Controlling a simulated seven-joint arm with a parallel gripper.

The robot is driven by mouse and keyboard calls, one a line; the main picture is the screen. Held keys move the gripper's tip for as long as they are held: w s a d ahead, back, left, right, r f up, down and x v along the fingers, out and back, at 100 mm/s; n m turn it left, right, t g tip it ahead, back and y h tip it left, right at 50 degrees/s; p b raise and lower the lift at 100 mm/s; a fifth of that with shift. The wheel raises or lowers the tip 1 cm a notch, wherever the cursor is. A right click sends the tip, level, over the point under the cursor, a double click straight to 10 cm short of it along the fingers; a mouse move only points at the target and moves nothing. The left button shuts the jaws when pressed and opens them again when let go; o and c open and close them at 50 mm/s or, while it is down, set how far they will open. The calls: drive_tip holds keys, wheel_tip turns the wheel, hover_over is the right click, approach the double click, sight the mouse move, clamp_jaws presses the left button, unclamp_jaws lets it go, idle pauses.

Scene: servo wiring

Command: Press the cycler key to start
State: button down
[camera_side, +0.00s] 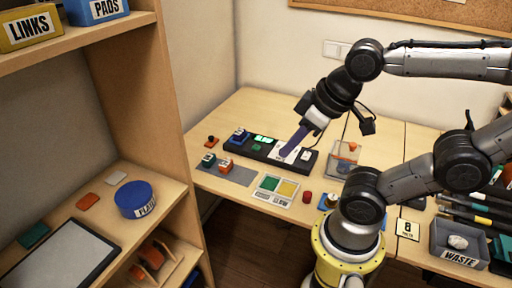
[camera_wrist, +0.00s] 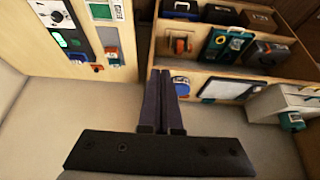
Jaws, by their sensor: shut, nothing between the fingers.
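The cycler appears to be the long black unit (camera_side: 268,157) at the back of the bench. It carries a lit green display (camera_side: 264,140), a white labelled panel and a small pale square (camera_side: 305,155) near its right end, which may be the key. In the wrist view, part of the unit (camera_wrist: 58,18) shows at upper left with a round dial and green lit areas. My gripper (camera_side: 284,154) is shut and empty, its purple fingers over the white panel; contact cannot be told. The closed fingers (camera_wrist: 166,73) also show in the wrist view, apart from the unit in that picture.
A blue servo (camera_side: 238,136) sits at the unit's left end, with a red button (camera_side: 211,141) beside it. A clear stand (camera_side: 344,157) is to the right. Shelves (camera_side: 168,195) rise at left.

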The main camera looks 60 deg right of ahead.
idle(0.4)
drive_tip(key=w+d+r+n+t+h, duration=0.25)
drive_tip(key=w+d+r+t, duration=0.2)
drive_tip(key=w+r, duration=0.55)
drive_tip(key=w+d+f+n+t, duration=0.1)
drive_tip(key=w+d+n, duration=0.1)
drive_tip(key=w+d, duration=0.35)
drive_tip(key=w+d+f+n+t, duration=0.1)
drive_tip(key=w+d+n, duration=0.1)
drive_tip(key=w, duration=0.7)
drive_tip(key=w+d+f+n, duration=0.1)
drive_tip(key=w+d+f, duration=0.1)
drive_tip(key=d+f, duration=0.45)
drive_tip(key=w+d+f, duration=0.3)
drive_tip(key=d+f, duration=0.2)
drive_tip(key=f, duration=0.2)
drive_tip(key=s+d+f+m+g, duration=0.2)
drive_tip(key=s+d+f, duration=0.5)
drive_tip(key=f, duration=0.5)
drive_tip(key=shift+s+d+f+g, duration=0.15)
drive_tip(key=shift+d+g, duration=0.5)
drive_tip(key=shift+d, duration=0.6)
